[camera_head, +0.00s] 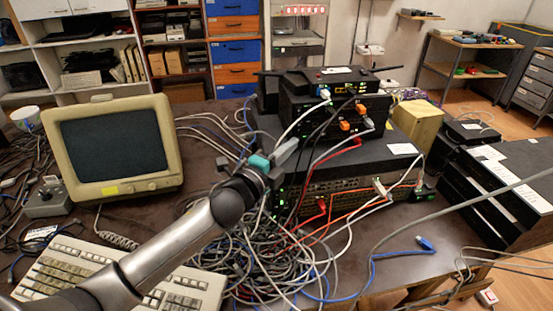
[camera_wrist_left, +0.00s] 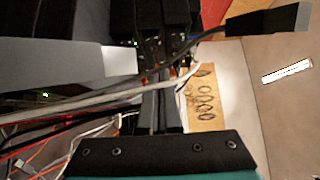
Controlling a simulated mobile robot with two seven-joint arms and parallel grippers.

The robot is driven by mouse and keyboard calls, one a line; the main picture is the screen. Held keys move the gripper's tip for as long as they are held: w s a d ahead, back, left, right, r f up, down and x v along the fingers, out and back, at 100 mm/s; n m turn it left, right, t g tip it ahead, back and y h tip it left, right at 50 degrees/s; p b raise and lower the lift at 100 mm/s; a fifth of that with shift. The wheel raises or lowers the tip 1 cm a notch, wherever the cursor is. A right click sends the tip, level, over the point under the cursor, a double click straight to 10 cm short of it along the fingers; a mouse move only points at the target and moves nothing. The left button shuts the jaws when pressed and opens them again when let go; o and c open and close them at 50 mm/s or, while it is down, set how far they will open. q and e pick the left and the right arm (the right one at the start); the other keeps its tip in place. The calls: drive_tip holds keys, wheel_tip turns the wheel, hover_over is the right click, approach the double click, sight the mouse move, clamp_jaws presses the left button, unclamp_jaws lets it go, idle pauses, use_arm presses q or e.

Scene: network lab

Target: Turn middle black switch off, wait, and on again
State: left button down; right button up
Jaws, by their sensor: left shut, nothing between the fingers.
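A stack of black network devices stands on the dark table, with a thin top unit (camera_head: 345,75), a black middle unit (camera_head: 300,106) and a wide lower unit (camera_head: 395,150). The middle unit has orange and grey plugs and cables on its front. My left gripper (camera_head: 290,148) is shut and empty, close to the left front of the stack. In the left wrist view its narrow fingers (camera_wrist_left: 160,105) are together, and black device fronts (camera_wrist_left: 145,22) with small green lights show beyond them. Whether the fingertips touch a device, and the power switch itself, I cannot tell. My right gripper is out of view.
Tangled cables (camera_head: 265,255) spread below and left of the stack. An old monitor (camera_head: 112,145) and a keyboard (camera_head: 120,280) are at the left. A cardboard box (camera_head: 417,125) and more black equipment (camera_head: 500,185) stand at the right.

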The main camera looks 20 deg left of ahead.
use_arm(q)
drive_tip(key=s, duration=0.5)
drive_tip(key=shift+s+a+r, duration=0.25)
drive_tip(key=shift+s+a, duration=0.1)
drive_tip(key=shift+s, duration=0.05)
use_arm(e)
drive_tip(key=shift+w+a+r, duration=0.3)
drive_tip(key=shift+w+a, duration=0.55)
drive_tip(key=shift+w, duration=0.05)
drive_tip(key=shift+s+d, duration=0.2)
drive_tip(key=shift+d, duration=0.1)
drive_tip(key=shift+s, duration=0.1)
